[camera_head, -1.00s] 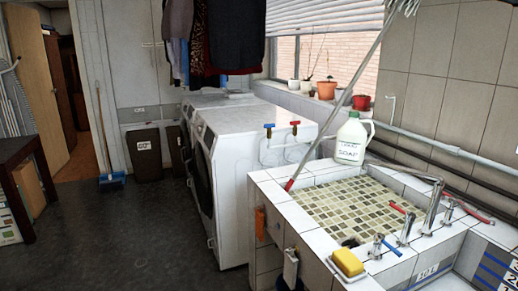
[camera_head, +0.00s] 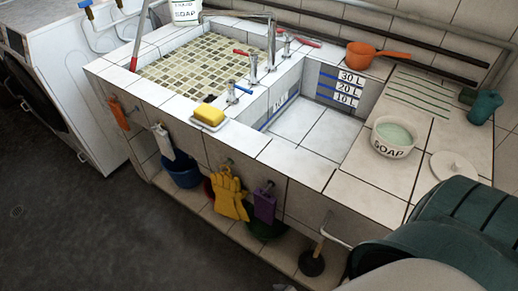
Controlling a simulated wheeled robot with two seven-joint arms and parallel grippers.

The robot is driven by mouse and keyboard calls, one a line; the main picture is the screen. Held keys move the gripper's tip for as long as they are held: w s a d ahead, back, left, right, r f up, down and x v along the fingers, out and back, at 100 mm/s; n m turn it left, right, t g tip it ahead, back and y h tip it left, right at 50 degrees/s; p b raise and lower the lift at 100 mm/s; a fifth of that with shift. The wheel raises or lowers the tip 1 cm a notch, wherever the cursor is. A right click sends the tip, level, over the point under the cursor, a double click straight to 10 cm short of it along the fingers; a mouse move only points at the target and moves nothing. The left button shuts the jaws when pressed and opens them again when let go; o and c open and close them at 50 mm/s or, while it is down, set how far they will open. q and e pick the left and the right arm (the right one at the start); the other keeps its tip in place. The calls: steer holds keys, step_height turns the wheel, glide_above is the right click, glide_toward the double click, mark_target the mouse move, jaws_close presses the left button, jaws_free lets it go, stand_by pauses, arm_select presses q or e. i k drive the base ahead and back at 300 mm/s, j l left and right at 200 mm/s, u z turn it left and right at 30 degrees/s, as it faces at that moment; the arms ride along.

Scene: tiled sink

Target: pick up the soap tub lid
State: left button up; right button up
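The soap tub (camera_head: 394,140), a white round tub labelled SOAP, stands upright and uncovered on the tiled counter right of the deep basin. Pale green soap shows inside it. A round white lid with a small knob (camera_head: 455,168) lies flat on the counter just right of the tub, apart from it.
An orange dipper (camera_head: 376,55) and a dark green item (camera_head: 484,106) sit behind. A yellow sponge (camera_head: 210,114) lies left of the deep basin (camera_head: 310,135).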

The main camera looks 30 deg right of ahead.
mark_target(442, 165)
steer(key=z, duration=2.1)
